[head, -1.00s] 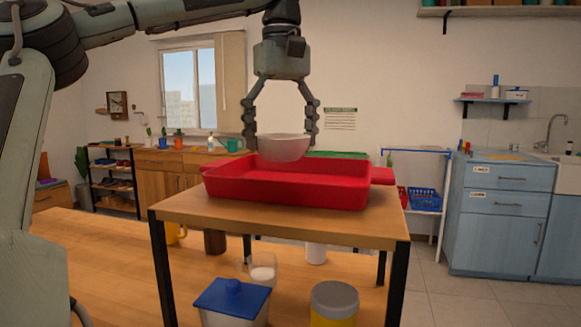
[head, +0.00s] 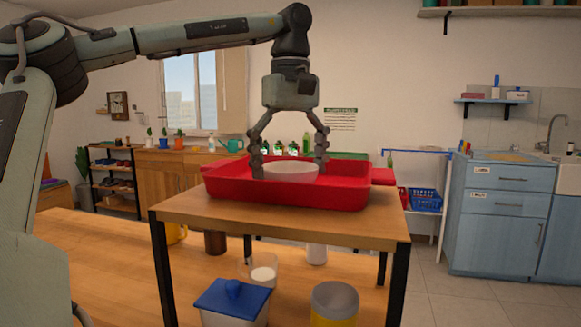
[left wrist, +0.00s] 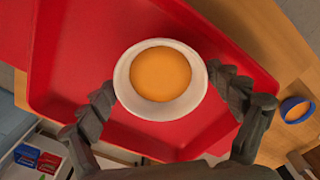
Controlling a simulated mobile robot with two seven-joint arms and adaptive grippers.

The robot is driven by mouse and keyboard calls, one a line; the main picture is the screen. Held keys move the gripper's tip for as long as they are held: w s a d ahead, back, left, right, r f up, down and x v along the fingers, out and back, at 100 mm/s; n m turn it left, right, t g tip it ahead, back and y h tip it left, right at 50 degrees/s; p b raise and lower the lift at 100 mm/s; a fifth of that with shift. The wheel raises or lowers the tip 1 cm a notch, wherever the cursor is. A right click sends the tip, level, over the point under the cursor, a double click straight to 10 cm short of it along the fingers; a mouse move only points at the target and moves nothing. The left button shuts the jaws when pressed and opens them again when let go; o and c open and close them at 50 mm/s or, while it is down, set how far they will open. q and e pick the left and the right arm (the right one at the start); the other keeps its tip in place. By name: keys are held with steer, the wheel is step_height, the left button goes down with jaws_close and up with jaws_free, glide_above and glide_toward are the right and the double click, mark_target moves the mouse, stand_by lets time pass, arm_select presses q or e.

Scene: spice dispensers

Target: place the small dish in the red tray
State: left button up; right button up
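The small dish (head: 291,168) is a white round bowl. It is inside the walls of the red tray (head: 285,192), toward its back half; the tray's front wall hides its lower part, so I cannot tell whether it touches the floor. The left wrist view shows orange contents in the dish (left wrist: 160,74), with the red tray (left wrist: 75,55) around it. My left gripper (head: 290,162) points down with one finger on each side of the dish, against its rim; the fingers show in the left wrist view too (left wrist: 161,86). My right gripper is not in view.
The tray stands on a small wooden riser (head: 190,210) with black legs. Under it are a blue-lidded container (head: 232,303), a yellow jar with a grey lid (head: 334,304) and a glass (head: 262,272). Green-topped bottles (head: 293,147) show behind the tray.

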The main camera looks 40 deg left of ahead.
arm_select(q)
steer(key=shift+o, duration=0.2)
step_height(320, 180, up, 12)
stand_by(0.6)
step_height(320, 180, down, 12)
steer(key=shift+r, duration=2.05)
steer(key=shift+f, duration=0.1)
